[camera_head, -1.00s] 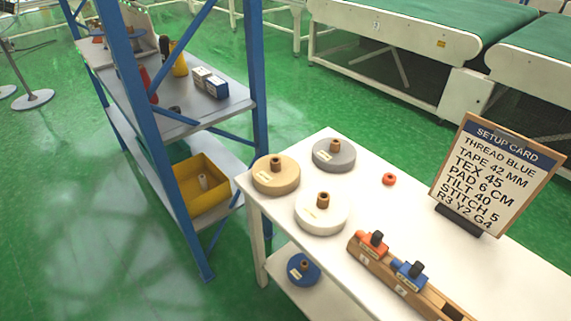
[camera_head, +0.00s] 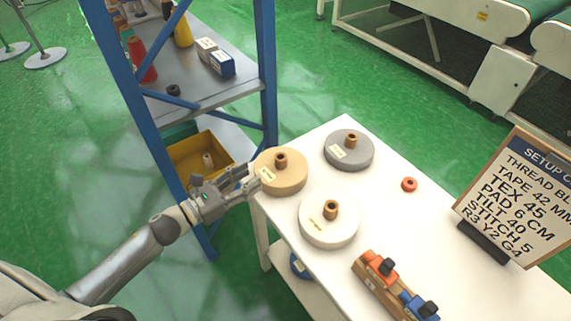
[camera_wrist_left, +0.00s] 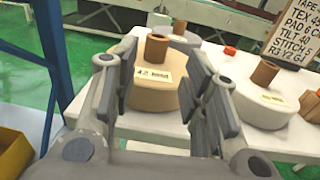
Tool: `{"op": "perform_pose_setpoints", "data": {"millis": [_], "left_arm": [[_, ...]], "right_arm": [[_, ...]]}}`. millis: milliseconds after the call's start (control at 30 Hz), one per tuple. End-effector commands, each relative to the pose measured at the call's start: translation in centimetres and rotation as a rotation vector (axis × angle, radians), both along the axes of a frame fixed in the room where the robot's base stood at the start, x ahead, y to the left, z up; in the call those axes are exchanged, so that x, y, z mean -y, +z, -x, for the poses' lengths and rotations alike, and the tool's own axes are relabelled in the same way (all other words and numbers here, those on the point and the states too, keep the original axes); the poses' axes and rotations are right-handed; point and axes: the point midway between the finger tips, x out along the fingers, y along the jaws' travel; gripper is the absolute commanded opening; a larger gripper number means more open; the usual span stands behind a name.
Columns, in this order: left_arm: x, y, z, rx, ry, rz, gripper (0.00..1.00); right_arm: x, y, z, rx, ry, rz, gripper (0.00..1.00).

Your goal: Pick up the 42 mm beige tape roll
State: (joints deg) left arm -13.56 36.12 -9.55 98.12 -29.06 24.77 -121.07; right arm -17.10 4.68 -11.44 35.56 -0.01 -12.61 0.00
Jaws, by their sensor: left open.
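The beige tape roll (camera_head: 287,178) lies flat at the near left corner of the white table, a brown core standing up from its middle. In the left wrist view the roll (camera_wrist_left: 150,93) carries a label that reads 42. My left gripper (camera_head: 250,180) is at the roll's left edge. In the left wrist view the open fingers (camera_wrist_left: 163,100) point at the roll, which shows between them. I cannot tell if they touch it. My right gripper is not in view.
A white roll (camera_head: 329,228) and a grey roll (camera_head: 358,155) lie close by on the table (camera_head: 395,220). A small red ring (camera_head: 409,184), a setup card (camera_head: 520,190) and a wooden rack (camera_head: 372,285) are further right. A blue-framed shelf (camera_head: 268,70) stands close on the left.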

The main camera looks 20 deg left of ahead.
Motion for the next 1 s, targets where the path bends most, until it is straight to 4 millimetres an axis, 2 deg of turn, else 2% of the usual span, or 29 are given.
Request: {"op": "perform_pose_setpoints", "data": {"millis": [300, 567, 800, 1000], "left_arm": [[2.2, 0.1, -3.4, -0.001, 0.002, 0.004, 0.41], [3.1, 0.1, -4.5, -0.004, 0.003, 0.004, 0.41], [4.8, 0.3, -6.8, -0.005, 0.003, 0.005, 0.41], [5.8, 0.0, -8.3, -0.006, 0.004, 0.005, 0.41]], "right_arm": [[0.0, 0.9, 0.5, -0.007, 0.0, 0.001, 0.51], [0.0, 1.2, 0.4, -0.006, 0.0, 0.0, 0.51], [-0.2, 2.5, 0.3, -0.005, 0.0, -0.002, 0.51], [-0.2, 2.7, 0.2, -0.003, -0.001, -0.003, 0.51]]}}
